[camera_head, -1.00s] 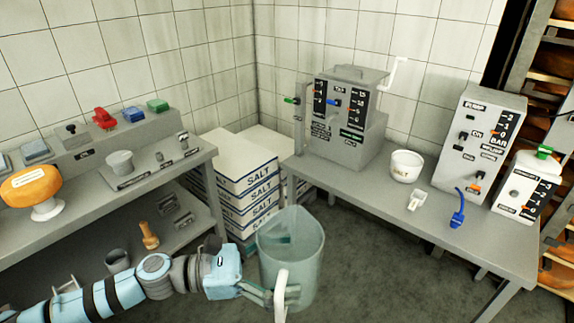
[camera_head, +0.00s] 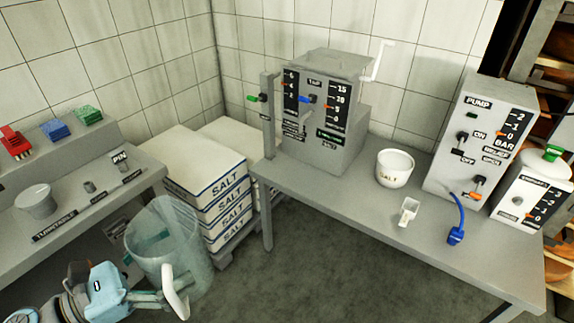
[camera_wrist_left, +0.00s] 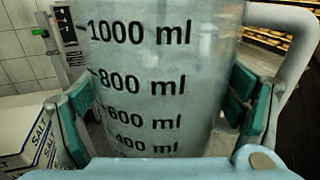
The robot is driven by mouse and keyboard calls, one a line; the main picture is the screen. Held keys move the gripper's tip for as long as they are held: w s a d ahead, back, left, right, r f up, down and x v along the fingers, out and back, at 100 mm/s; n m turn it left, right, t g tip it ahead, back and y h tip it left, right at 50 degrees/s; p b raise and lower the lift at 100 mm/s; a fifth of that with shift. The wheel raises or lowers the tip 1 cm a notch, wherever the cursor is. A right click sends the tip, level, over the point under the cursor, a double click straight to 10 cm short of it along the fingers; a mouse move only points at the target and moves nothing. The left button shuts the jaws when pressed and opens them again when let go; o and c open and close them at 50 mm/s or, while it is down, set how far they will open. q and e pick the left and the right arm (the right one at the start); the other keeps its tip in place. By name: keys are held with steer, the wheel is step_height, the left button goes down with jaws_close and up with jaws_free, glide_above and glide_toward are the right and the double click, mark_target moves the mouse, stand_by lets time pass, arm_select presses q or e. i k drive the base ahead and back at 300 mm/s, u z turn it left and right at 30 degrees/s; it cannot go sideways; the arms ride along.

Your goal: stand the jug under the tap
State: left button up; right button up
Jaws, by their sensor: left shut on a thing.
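The jug (camera_head: 168,236) is a large clear beaker with a white handle, held upright in front of the stacked salt boxes. In the left wrist view the jug (camera_wrist_left: 150,75) fills the middle, with ml marks up to 1000. My left gripper (camera_head: 150,285) is shut on the jug, its green pads (camera_wrist_left: 165,118) pressing on both sides. The tap machine (camera_head: 318,120) is a grey box labelled TAP on the right-hand table, with a green lever (camera_head: 254,98) and a blue lever (camera_head: 306,99). The jug is left of the tap and lower. My right gripper is out of view.
The grey table (camera_head: 350,215) holds a white salt bowl (camera_head: 394,167), a scoop (camera_head: 408,211), a blue nozzle (camera_head: 456,236) and a pump unit (camera_head: 472,140). Salt boxes (camera_head: 205,180) stand between it and the left bench (camera_head: 85,195). The front left of the table is clear.

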mark_target(301, 178)
steer(key=z, duration=0.5)
steer(key=i, duration=0.9)
steer(key=z, duration=0.8)
